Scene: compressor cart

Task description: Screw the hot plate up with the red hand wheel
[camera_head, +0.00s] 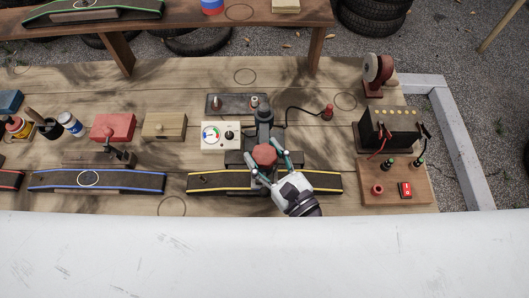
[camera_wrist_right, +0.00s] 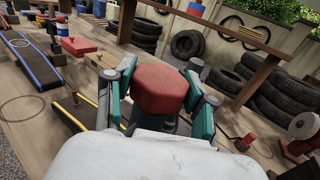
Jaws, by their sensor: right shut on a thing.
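The red hand wheel (camera_head: 264,154) sits on top of a dark press-like stand (camera_head: 264,118) at the middle of the wooden bench. My right gripper (camera_head: 266,162) comes from the front and is shut on the red hand wheel, one finger on each side. In the right wrist view the red wheel (camera_wrist_right: 159,88) sits between the teal finger pads (camera_wrist_right: 160,100). The hot plate itself is hard to make out under the wheel and gripper. My left gripper is not in view.
A white gauge box (camera_head: 220,136) stands just left of the stand. A yellow-edged black strip (camera_head: 215,181) runs under the stand. A switch board (camera_head: 395,183) and a black terminal box (camera_head: 388,130) are at right. A blue-edged strip (camera_head: 60,181) lies at left.

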